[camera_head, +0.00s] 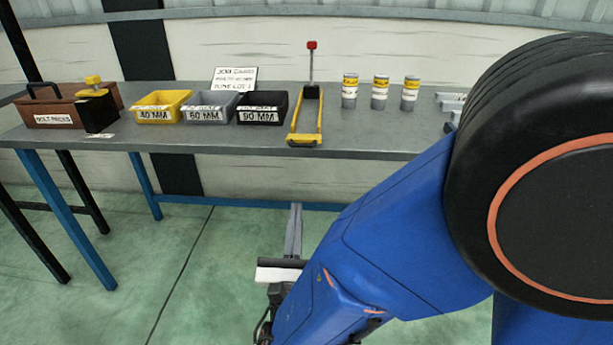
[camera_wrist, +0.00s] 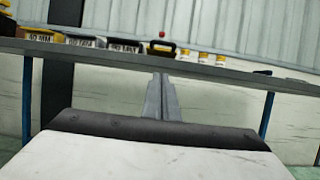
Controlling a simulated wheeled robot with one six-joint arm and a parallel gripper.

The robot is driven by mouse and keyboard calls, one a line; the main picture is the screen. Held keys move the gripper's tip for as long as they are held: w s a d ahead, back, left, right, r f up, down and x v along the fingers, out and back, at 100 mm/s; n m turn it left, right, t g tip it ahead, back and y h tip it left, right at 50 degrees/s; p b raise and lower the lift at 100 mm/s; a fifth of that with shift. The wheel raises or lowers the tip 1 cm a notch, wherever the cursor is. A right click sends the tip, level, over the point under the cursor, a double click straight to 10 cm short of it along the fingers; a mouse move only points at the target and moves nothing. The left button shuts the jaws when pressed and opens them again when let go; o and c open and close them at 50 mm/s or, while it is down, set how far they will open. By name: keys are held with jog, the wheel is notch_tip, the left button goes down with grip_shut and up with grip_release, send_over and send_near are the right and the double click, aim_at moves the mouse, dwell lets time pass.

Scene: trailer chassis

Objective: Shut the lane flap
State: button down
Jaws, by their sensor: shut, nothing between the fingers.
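The lane (camera_head: 293,118) is a narrow yellow-sided channel on the grey bench, its yellow front end (camera_head: 304,140) near the bench's front edge. At its far end a thin rod stands upright with a red knob (camera_head: 312,45) on top. I cannot make out a separate flap plate; the upright rod may belong to it. In the wrist view the lane's dark and yellow front end (camera_wrist: 160,49) and the red knob (camera_wrist: 162,34) show just beyond the bench edge. My gripper (camera_head: 295,208) is shut and empty, in front of the bench and apart from the lane. Its fingers (camera_wrist: 159,76) point towards the bench.
The bench (camera_head: 225,137) holds yellow (camera_head: 160,106), grey (camera_head: 209,107) and black (camera_head: 262,107) bins left of the lane. Three small canisters (camera_head: 380,92) stand right of it. A brown box labelled bolt packs (camera_head: 62,108) is at far left. Floor before the bench is clear.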

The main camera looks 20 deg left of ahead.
send_near(303, 141)
jog(key=f, duration=0.2)
jog(key=shift+w+a+r, duration=0.2)
jog(key=shift+w+r, duration=0.35)
jog(key=shift+r, duration=0.35)
jog(key=shift+w+a+r, duration=0.15)
jog(key=shift+w+r, duration=0.45)
jog(key=shift+r, duration=0.35)
jog(key=shift+r, duration=0.1)
jog(key=shift+r+g, duration=0.25)
jog(key=shift+g, duration=0.15)
